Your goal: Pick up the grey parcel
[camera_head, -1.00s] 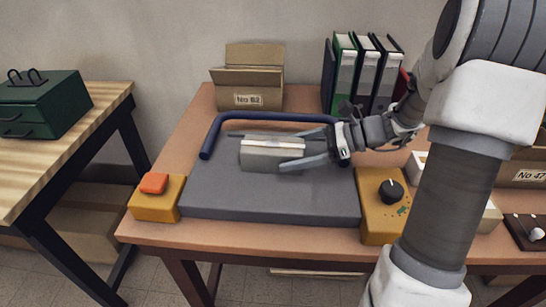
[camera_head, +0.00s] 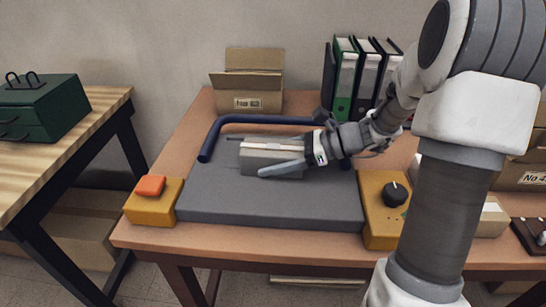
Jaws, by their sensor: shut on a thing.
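The grey parcel (camera_head: 262,155) is a small box with a pale strip along its top. It sits on the dark grey padded board (camera_head: 270,207) on the table. My gripper (camera_head: 268,156) reaches in from the right, with one finger along the near side of the parcel and the other along its far side. It is shut on the parcel. The near finger hides part of the parcel's front face. I see no clear gap between the parcel and the board.
A dark blue bar (camera_head: 262,119) arches behind the parcel. A yellow block with an orange button (camera_head: 150,186) stands at left, a yellow box with a black knob (camera_head: 394,194) at right. An open carton (camera_head: 253,80) and binders (camera_head: 362,75) stand behind.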

